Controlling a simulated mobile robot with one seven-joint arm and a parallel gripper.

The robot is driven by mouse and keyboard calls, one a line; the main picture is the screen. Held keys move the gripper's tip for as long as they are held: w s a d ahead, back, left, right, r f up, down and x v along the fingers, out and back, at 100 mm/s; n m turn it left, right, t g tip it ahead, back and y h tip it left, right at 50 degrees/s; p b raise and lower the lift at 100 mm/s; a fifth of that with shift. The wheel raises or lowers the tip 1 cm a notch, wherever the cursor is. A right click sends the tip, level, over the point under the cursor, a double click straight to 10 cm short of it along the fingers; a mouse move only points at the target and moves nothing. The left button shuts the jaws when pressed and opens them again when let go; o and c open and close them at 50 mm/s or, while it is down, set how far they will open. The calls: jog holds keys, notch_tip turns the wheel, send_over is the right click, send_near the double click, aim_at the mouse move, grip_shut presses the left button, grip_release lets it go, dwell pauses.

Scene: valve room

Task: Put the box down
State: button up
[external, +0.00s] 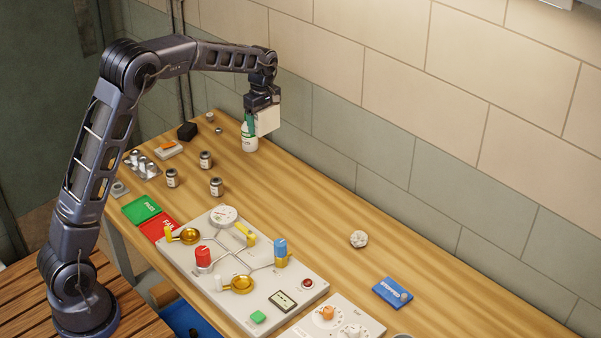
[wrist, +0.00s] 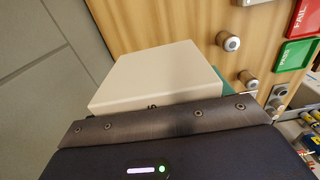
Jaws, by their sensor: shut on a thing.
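The box (external: 267,119) is cream-white and hangs in my gripper (external: 261,104) above the far end of the wooden bench, near the wall. In the wrist view the box (wrist: 155,75) sticks out beyond the dark finger edge, its broad pale face showing. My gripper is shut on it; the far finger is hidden. A white and green bottle (external: 249,136) stands on the bench just below and beside the box. I cannot tell whether the two touch.
Small dark-labelled vials (external: 206,159) stand left of the box, with a black block (external: 187,131) behind. Green PASS (external: 141,209) and red FAIL pads lie near the valve panel (external: 200,262). The bench along the wall, right of the bottle, is clear up to a pale knobbly ball (external: 359,239).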

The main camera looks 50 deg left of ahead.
send_over(310, 211)
notch_tip(310, 211, down, 20)
jog(key=shift+a+r, duration=0.1)
dwell(0.4)
jog(key=o, duration=1.1)
